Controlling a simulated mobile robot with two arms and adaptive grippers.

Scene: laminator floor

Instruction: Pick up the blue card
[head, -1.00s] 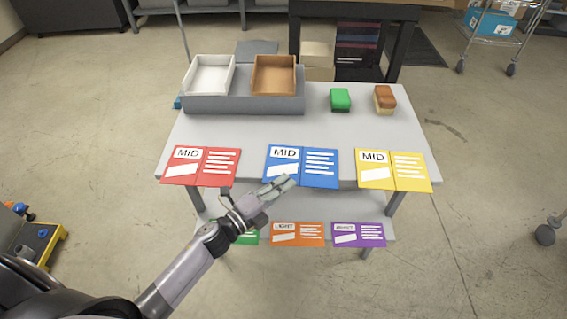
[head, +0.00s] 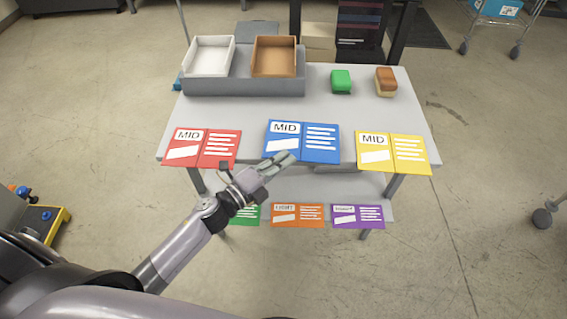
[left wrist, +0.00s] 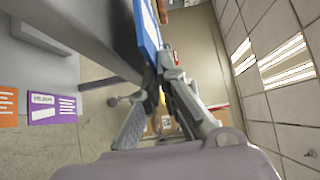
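The blue card (head: 320,144) is marked MID and lies between the red and yellow cards at the grey table's front edge in the head view. My left gripper (head: 283,158) is shut on its near edge, left of the middle. The card sits slightly higher in the picture than its neighbours and seems just raised. In the left wrist view the blue card (left wrist: 147,28) runs down to the fingertips (left wrist: 160,75). The fingers hide a small part of its near edge. My right gripper is not in view.
The red card (head: 202,148) and yellow card (head: 393,153) lie on either side on the table (head: 240,110). A lower shelf holds green, orange (head: 297,215) and purple (head: 358,216) cards. White and brown trays (head: 273,57) stand at the back, with green and brown blocks right of them.

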